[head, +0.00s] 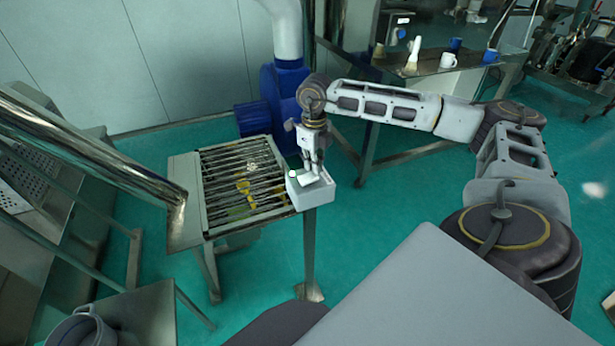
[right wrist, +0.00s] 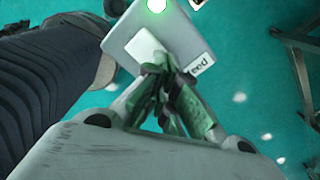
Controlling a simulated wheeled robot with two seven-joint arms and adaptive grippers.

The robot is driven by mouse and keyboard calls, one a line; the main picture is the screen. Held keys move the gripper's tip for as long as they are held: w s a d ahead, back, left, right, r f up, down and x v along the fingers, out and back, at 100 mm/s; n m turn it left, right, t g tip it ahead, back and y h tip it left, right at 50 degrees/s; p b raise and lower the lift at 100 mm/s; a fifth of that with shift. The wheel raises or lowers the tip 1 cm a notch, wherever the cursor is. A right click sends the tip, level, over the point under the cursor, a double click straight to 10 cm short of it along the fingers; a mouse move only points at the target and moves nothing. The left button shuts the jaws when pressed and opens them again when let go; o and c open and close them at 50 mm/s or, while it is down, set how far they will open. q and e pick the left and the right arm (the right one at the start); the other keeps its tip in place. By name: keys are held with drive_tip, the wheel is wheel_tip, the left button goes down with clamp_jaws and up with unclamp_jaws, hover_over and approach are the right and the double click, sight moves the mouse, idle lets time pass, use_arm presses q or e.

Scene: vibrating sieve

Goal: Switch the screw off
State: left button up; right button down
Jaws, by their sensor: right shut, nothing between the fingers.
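A grey control box (head: 312,195) is fixed at the right end of the sieve table in the head view. It also fills the top middle of the right wrist view (right wrist: 188,40). A pale switch (right wrist: 145,46) sits on its top face. A round lamp (right wrist: 157,5) on the box glows green; it shows in the head view too (head: 292,174). My right gripper (head: 313,167) points down over the box with its fingers together and empty. Its fingertips (right wrist: 165,72) are at or just above the switch's lower edge; I cannot tell if they touch. My left gripper is out of view.
The slatted sieve (head: 235,185) with yellow bits on it lies left of the box. A shiny metal tube (head: 90,145) slopes down to it. A blue machine (head: 282,100) stands behind. A table with cups (head: 447,60) is at the back right.

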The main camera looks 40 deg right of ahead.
drive_tip(key=shift+f, duration=0.2)
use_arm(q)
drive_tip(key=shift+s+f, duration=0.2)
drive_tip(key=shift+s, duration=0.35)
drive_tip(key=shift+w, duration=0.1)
use_arm(e)
drive_tip(key=shift+f, duration=0.1)
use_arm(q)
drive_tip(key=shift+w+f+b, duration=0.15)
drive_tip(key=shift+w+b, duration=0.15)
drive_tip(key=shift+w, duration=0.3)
use_arm(e)
drive_tip(key=shift+f, duration=0.15)
drive_tip(key=shift+f, duration=0.15)
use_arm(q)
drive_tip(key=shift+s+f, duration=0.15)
